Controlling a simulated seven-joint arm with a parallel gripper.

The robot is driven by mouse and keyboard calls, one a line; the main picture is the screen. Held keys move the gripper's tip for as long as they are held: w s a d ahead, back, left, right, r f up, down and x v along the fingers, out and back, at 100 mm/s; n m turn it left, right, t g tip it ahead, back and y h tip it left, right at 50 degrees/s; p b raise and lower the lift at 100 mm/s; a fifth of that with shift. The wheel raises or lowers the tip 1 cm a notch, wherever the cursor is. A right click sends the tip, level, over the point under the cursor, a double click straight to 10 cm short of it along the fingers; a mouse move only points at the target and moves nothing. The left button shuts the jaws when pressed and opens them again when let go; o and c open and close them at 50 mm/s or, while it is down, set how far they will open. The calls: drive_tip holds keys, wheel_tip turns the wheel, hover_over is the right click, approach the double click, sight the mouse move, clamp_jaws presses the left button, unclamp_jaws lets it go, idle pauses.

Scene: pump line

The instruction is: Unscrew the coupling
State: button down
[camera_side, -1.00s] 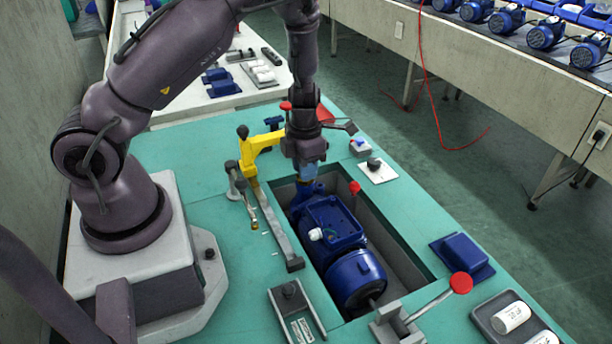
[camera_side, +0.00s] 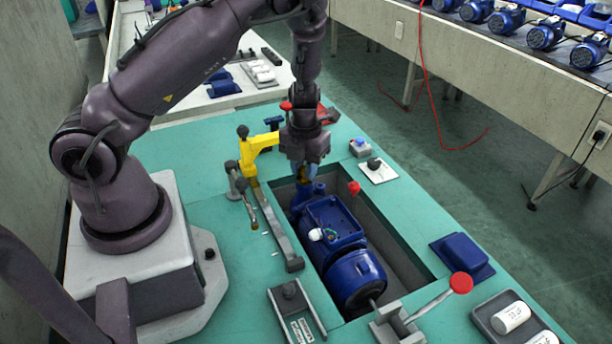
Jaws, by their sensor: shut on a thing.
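The blue pump (camera_side: 333,222) lies in a recess of the green bench, its round motor end (camera_side: 355,276) toward the front. My gripper (camera_side: 307,176) points straight down at the pump's far end. It is shut on the coupling (camera_side: 303,182), of which only a small brownish part shows beneath the fingers. The fingers hide most of the coupling, so I cannot see its thread or how far it is turned. A short blue stub (camera_side: 319,188) stands just right of the fingers.
A yellow clamp (camera_side: 262,142) stands close left of my gripper. A red-knobbed lever (camera_side: 460,283) and a blue cover (camera_side: 461,254) are at the front right. A small post on a white plate (camera_side: 378,171) is at right.

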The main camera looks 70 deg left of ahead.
drive_tip(key=n, duration=0.5)
drive_tip(key=shift+n, duration=0.4)
drive_tip(key=shift+s+a+f+n, duration=0.1)
drive_tip(key=shift+s+f+n, duration=0.15)
drive_tip(key=shift+s+n, duration=0.05)
drive_tip(key=shift+w+r, duration=0.25)
drive_tip(key=shift+w, duration=0.05)
drive_tip(key=c, duration=1.2)
unclamp_jaws()
drive_tip(key=shift+o, duration=0.2)
drive_tip(key=shift+r, duration=2.3)
